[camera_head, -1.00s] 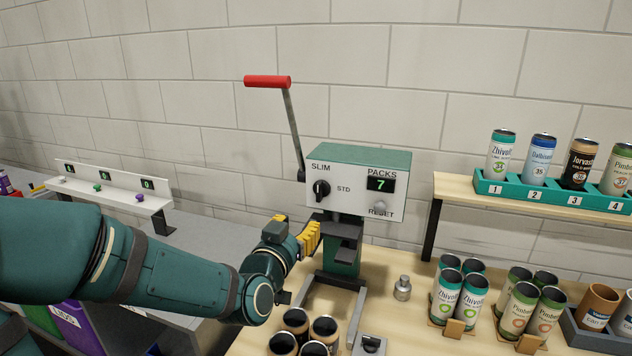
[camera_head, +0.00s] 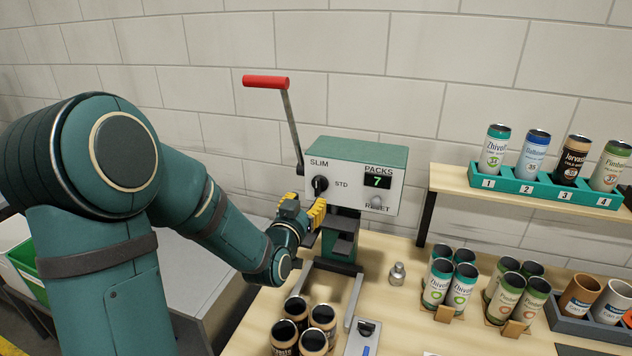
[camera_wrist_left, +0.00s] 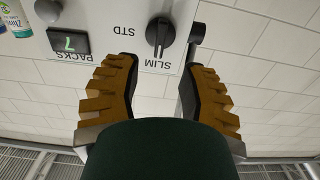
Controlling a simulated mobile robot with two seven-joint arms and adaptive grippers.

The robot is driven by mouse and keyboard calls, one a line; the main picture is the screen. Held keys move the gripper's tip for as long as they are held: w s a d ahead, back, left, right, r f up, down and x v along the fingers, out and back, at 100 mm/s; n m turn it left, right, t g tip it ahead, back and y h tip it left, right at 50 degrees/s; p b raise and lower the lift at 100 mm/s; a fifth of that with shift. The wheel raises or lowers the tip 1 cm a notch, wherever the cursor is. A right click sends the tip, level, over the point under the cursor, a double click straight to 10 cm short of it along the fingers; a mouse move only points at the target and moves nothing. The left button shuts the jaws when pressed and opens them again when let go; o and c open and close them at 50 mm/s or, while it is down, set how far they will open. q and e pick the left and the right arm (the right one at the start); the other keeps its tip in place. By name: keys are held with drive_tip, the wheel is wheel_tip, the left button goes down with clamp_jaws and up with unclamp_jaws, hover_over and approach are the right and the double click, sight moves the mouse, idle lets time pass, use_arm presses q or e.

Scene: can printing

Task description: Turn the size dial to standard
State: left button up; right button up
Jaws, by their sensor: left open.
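The size dial (camera_head: 320,186) is a black knob on the front of the grey and green machine (camera_head: 359,153). SLIM is printed above it and STD to its right. In the left wrist view, which is upside down, the dial (camera_wrist_left: 159,34) has its bar upright, in line with the SLIM label. My left gripper (camera_head: 316,209) is just below and in front of the dial. Its yellow-padded fingers (camera_wrist_left: 160,66) are open and empty, spread to either side of the dial's line, with the dial beyond the tips. My right gripper is not in view.
The red-handled lever (camera_head: 266,82) rises at the machine's left side. The display (camera_head: 377,181) reads 7 above a reset knob (camera_head: 375,202). Dark cans (camera_head: 297,309) stand in front of the machine. More cans stand at right, and a teal rack (camera_head: 545,190) sits on a shelf.

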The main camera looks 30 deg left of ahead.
sight(316, 187)
use_arm(q)
drive_tip(key=p+x, duration=0.1)
drive_tip(key=x, duration=0.6)
drive_tip(key=shift+w, duration=0.15)
clamp_jaws()
